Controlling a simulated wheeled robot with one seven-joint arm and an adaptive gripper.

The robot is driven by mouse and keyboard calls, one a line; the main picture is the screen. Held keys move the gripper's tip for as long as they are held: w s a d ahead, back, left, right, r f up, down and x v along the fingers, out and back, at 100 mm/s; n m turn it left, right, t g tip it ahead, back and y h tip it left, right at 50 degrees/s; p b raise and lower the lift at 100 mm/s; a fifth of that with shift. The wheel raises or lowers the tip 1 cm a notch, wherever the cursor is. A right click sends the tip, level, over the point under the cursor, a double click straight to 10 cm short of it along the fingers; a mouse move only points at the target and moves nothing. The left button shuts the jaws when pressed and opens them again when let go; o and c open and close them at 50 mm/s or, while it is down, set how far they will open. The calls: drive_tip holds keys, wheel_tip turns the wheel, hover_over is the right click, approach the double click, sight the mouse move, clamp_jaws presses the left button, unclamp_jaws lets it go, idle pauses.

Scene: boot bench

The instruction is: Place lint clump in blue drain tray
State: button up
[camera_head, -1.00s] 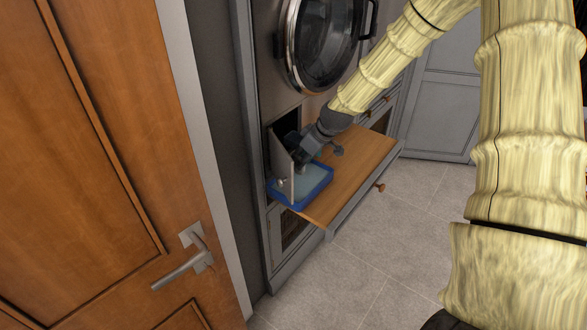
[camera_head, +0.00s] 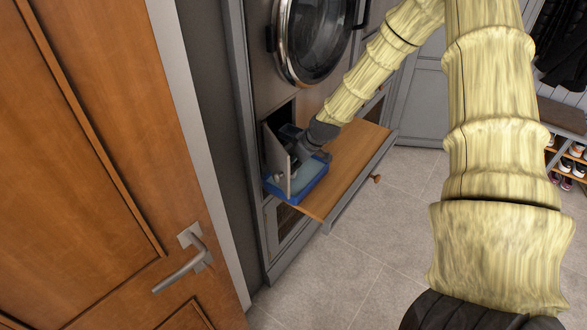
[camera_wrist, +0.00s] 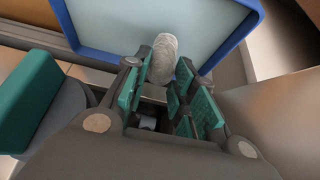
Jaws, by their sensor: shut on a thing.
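The lint clump (camera_wrist: 163,56) is a pale grey, rounded, fuzzy lump in the wrist view. My gripper (camera_wrist: 163,88) is shut on it, with teal-padded fingers on either side, and the clump sticks out beyond the fingertips. The blue drain tray (camera_head: 311,188) has a pale floor and sits at the left end of the pull-out wooden shelf. Its blue rim (camera_wrist: 85,42) also shows in the wrist view, with the clump seen against the tray floor. I cannot tell whether the clump touches the floor. In the head view my gripper (camera_head: 296,158) is at the tray, and the clump is not distinguishable.
An open grey flap (camera_head: 275,158) stands upright beside the tray, close to my gripper. The wooden shelf (camera_head: 350,160) is bare to the right. The round-doored machine (camera_head: 315,40) is above. A wooden door (camera_head: 90,170) fills the left. A teal and grey part (camera_wrist: 28,102) shows at the wrist view's left.

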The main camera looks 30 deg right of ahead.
drive_tip(key=shift+f, duration=1.55)
drive_tip(key=shift+f, duration=0.2)
drive_tip(key=o, duration=0.8)
drive_tip(key=shift+c, duration=0.2)
drive_tip(key=shift+r, duration=0.3)
drive_tip(key=shift+s+d+r, duration=0.1)
drive_tip(key=shift+r, duration=0.1)
drive_tip(key=b+v, duration=0.1)
drive_tip(key=v, duration=1)
drive_tip(key=shift+s+r, duration=0.1)
drive_tip(key=shift+r, duration=0.05)
